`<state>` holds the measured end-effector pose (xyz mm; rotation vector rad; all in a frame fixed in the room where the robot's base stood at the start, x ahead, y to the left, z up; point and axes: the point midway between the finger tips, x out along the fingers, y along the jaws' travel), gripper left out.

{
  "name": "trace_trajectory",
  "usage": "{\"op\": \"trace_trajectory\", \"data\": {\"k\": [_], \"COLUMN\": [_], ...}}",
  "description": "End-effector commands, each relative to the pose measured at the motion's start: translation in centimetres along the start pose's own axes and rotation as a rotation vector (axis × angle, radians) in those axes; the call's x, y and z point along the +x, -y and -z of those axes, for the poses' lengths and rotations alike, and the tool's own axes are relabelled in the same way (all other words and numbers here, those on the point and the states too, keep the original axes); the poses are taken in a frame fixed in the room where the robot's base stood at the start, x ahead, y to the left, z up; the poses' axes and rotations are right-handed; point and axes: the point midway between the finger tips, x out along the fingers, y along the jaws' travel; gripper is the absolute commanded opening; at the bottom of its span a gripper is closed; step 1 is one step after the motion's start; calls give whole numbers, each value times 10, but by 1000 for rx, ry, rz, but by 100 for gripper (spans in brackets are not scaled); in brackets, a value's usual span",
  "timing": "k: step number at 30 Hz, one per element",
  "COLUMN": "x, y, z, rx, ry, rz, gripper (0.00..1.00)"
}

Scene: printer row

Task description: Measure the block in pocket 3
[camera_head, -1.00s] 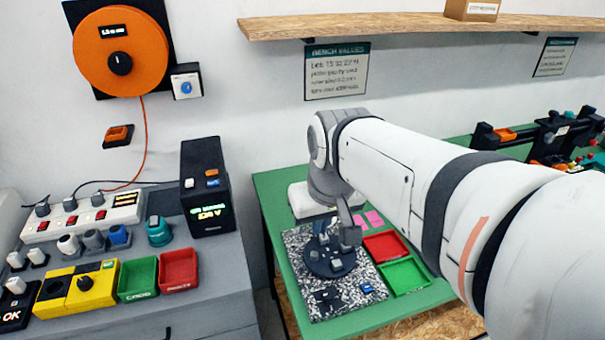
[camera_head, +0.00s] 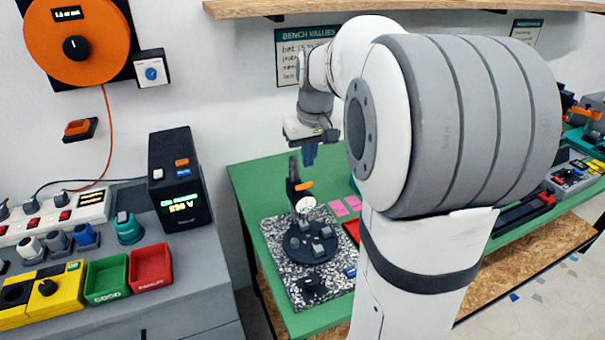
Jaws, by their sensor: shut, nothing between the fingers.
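A round dark rotary plate (camera_head: 296,253) with several grey blocks (camera_head: 318,249) in its pockets lies on a speckled stone slab (camera_head: 272,228). The pocket numbers are too small to read, so I cannot tell which block is in pocket 3. A measuring gauge with a pale round dial (camera_head: 305,205) stands at the plate's back edge on a black post with an orange lever (camera_head: 303,186). Its reading is not legible. My gripper (camera_head: 309,160) points down above and behind the gauge. Its bluish fingers are shut and empty, clear of the plate and blocks.
My arm hides the right of the green bench (camera_head: 250,185) and most of a red tray (camera_head: 352,230). Pink notes (camera_head: 338,208) lie behind the slab. Small dark items (camera_head: 312,289) are at its front. At left are a green bin (camera_head: 106,281) and red bin (camera_head: 150,267).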

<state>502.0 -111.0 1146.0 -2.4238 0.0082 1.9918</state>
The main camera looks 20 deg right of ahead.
Motion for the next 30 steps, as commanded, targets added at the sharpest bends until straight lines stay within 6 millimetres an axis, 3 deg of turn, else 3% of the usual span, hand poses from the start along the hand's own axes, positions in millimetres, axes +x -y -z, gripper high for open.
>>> {"op": "trace_trajectory", "data": {"k": [3, 9, 15, 25, 30], "x": [25, 53, 64, 66, 81], "y": [0, 1, 1, 1, 1], "z": [0, 0, 0, 0, -2], "rx": [0, -1, -1, -2, -2], "ry": [4, 2, -1, -1, 0], "rz": [1, 1, 0, 0, 0], "gripper": [0, 0, 0, 0, 0]}}
